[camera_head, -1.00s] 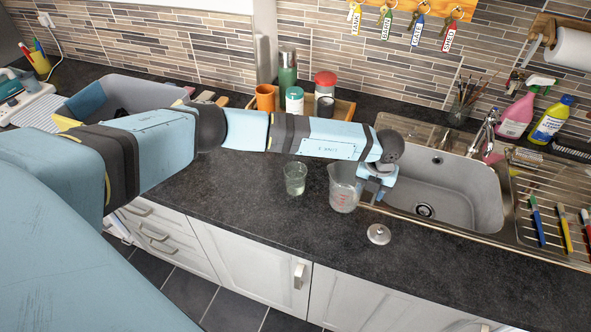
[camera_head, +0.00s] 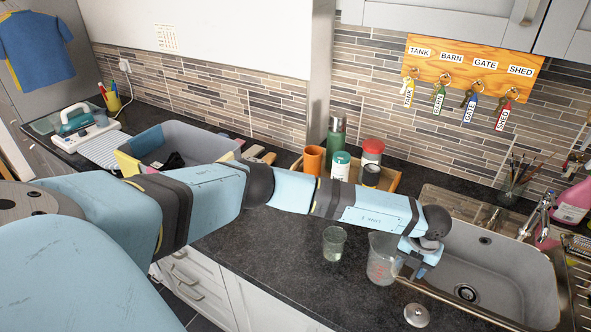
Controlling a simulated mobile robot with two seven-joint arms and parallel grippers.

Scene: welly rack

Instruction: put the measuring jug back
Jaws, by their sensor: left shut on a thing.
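The clear measuring jug (camera_head: 381,260) with red markings is upright on or just over the dark worktop, at the left edge of the sink. My left gripper (camera_head: 408,264) reaches it from the right side and is shut on it, seemingly at the handle, which the gripper hides. Whether the jug's base touches the worktop I cannot tell. My right gripper is not in view.
A glass tumbler (camera_head: 333,243) stands just left of the jug. A round metal lid or plug (camera_head: 416,315) lies in front. The sink (camera_head: 490,275) is to the right. A wooden tray (camera_head: 391,182) with several containers and a grey bin (camera_head: 185,140) stand behind my arm.

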